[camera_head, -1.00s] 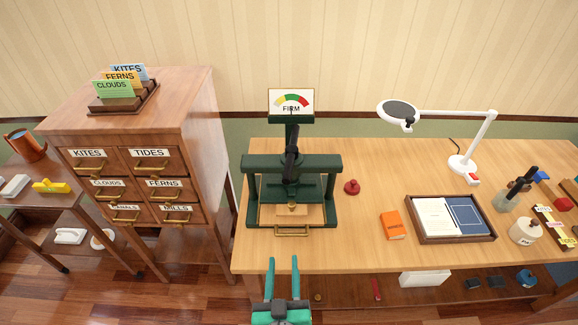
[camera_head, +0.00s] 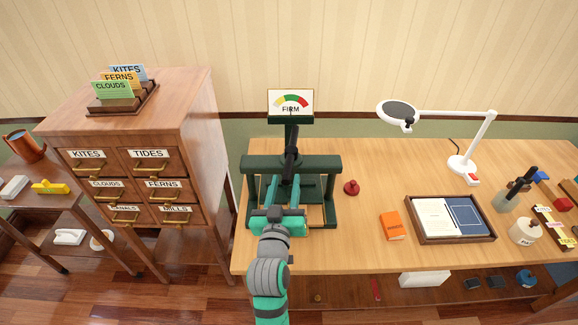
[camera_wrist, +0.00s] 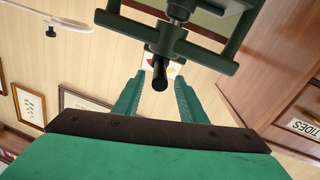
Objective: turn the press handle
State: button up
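In the wrist view the handle end lies between and beyond the two open fingertips (camera_wrist: 158,85); contact cannot be seen. My gripper hides the press's lower front.
A red knob-like object (camera_head: 351,187) and an orange book (camera_head: 393,225) lie right of the press. A tray (camera_head: 452,236) and a white lamp (camera_head: 462,165) stand farther right. A drawer cabinet (camera_head: 205,140) is at left.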

aim_at(289, 166)
jog(key=w, duration=0.4)
jog(key=w+d, duration=0.1)
jog(key=w, duration=0.2)
jog(key=shift+w, duration=0.1)
grip_shut()
